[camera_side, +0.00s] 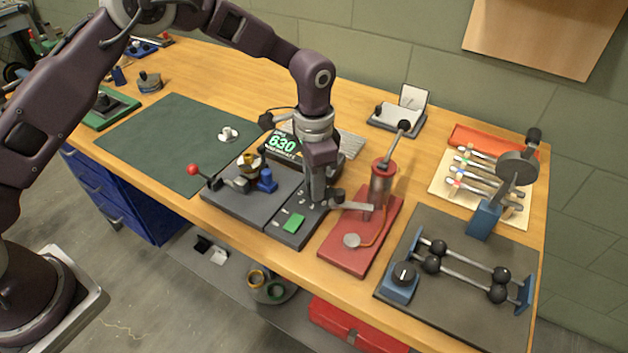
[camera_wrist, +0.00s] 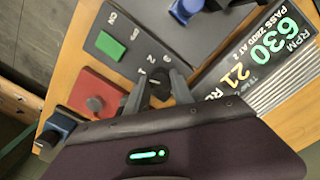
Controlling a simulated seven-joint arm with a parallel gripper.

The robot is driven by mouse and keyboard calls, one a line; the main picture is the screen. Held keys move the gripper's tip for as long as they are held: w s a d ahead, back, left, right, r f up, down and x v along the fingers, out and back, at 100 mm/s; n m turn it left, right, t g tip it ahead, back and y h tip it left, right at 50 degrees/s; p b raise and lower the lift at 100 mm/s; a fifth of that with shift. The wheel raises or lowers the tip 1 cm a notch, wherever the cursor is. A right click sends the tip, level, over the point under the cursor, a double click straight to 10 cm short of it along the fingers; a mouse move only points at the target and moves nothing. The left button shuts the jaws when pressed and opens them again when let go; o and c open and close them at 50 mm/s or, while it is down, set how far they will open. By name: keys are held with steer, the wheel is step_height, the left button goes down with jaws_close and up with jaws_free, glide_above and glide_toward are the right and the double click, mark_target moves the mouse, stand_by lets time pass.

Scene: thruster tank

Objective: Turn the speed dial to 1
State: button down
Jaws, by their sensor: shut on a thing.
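The speed dial (camera_wrist: 160,93) is a small dark knob on the dark grey control panel (camera_wrist: 120,22), with pale number marks beside it. My gripper (camera_wrist: 159,92) is down over it, a finger on each side, shut on the dial. In the side view my gripper (camera_side: 314,203) points straight down at the panel and hides the dial. A green button (camera_wrist: 110,46) sits on the panel with ON and OFF marks. The display (camera_wrist: 265,45) reads RPM 630 in green, with a yellow 21 below.
Left of the panel stands a motor rig with a red-knobbed lever (camera_side: 193,169) and a blue block (camera_side: 266,180). A red base with a pump (camera_side: 381,185) stands close on the right. A grey board with black balls (camera_side: 499,293) lies further right. The green mat (camera_side: 165,135) is mostly clear.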

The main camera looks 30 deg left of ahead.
stand_by(0.3)
steer(key=c, duration=1.1)
jaws_free()
step_height(320, 180, up, 7)
steer(key=shift+r, duration=0.1)
